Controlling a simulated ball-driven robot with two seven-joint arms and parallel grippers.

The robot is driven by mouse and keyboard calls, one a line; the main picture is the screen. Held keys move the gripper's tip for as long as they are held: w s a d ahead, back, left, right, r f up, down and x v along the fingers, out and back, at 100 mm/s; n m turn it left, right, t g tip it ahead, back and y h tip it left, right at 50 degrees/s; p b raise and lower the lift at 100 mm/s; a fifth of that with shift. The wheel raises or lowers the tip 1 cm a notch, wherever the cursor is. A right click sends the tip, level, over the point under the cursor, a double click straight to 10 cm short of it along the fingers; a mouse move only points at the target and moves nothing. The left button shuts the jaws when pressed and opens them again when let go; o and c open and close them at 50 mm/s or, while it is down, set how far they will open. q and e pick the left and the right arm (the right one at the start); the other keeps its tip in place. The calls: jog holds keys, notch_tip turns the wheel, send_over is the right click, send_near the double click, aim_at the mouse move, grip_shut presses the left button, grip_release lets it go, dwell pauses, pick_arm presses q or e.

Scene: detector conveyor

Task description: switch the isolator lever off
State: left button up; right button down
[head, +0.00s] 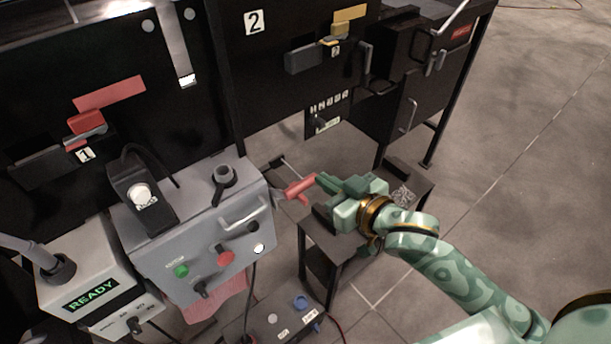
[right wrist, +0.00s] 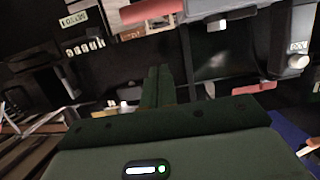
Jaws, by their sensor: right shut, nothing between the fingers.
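The isolator lever (head: 298,188) has a red handle and sticks out at the right side of the grey control box (head: 190,245). My right gripper (head: 322,181) is shut and empty, with its fingertips close to the right end of the red handle. I cannot tell whether they touch it. In the right wrist view, the shut fingers (right wrist: 158,86) point up the picture, and a red bar (right wrist: 150,10), which looks like the lever's handle, lies beyond the tips at the top edge. My left gripper is not in view.
A small dark table (head: 335,240) stands below my right gripper. The control box carries a green button (head: 181,271) and a red button (head: 226,258). A READY display (head: 90,295) is at the lower left. Black cabinets (head: 270,100) stand behind. Open floor (head: 520,150) lies to the right.

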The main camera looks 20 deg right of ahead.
aim_at(304, 185)
jog(key=w+a+f+b, duration=0.1)
jog(key=w, duration=0.1)
jog(key=w+a+f+b, duration=0.1)
jog(key=w+f, duration=0.1)
jog(key=w, duration=0.1)
jog(key=w+a+f+b, duration=0.1)
jog(key=w+f, duration=0.1)
jog(key=shift+w+f, duration=0.1)
jog(key=shift+w, duration=0.3)
jog(key=shift+s+d+f+b, duration=0.2)
jog(key=shift+s+f+b, duration=0.2)
